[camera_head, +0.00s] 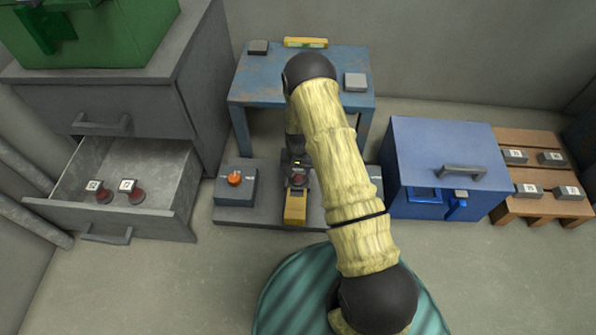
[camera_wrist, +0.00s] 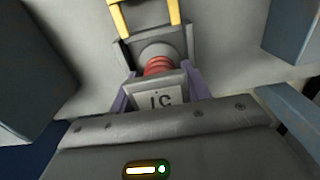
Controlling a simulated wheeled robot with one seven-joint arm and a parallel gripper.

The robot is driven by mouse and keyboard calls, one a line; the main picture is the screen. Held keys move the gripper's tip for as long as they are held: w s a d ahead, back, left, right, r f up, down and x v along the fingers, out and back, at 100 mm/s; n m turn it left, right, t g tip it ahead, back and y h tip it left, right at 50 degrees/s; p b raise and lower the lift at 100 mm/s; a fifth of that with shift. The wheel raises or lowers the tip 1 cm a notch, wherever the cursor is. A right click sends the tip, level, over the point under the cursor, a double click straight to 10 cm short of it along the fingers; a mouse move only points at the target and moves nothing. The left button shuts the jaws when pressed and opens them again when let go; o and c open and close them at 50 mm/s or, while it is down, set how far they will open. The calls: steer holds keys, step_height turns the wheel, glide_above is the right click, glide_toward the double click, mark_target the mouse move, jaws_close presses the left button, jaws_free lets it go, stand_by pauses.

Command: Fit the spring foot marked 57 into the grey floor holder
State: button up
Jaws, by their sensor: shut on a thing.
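The spring foot marked 57 has a grey block top with a white label (camera_wrist: 160,97), a red spring (camera_wrist: 159,65) and a rounded grey lower end. My gripper (camera_wrist: 160,90) is shut on the block, with a purple finger on each side. The foot's lower end is at the grey holder (camera_wrist: 185,48), which has yellow uprights behind it in this view. I cannot tell whether it is seated or just above. In the head view, the red of the foot (camera_head: 298,181) shows under my gripper (camera_head: 297,168), over the grey floor plate with a yellow part (camera_head: 295,208). My arm hides some of the plate.
An open drawer (camera_head: 115,215) at left holds two more red spring feet. A box with an orange knob (camera_head: 235,185) stands left of my gripper. A blue table (camera_head: 330,95) stands behind. A blue box (camera_head: 440,150) and a wooden pallet (camera_head: 530,175) with grey blocks stand right.

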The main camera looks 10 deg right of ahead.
steer(key=shift+f, duration=0.1)
steer(key=o, duration=1.2)
steer(key=shift+c, duration=0.2)
steer(key=shift+o, duration=0.2)
step_height(320, 180, up, 13)
steer(key=p, duration=0.8)
steer(key=shift+f, duration=0.2)
steer(key=shift+r, duration=0.15)
steer(key=s+r+n+t, duration=0.1)
steer(key=s+r, duration=0.5)
steer(key=r, duration=0.6)
steer(key=s+r+n+t, duration=0.1)
steer(key=s+r, duration=0.5)
steer(key=r, duration=0.7)
steer(key=s+r+n, duration=0.1)
steer(key=s+r, duration=0.3)
steer(key=s, duration=0.5)
steer(key=shift+r+n+t, duration=0.25)
steer(key=shift+n+t, duration=0.05)
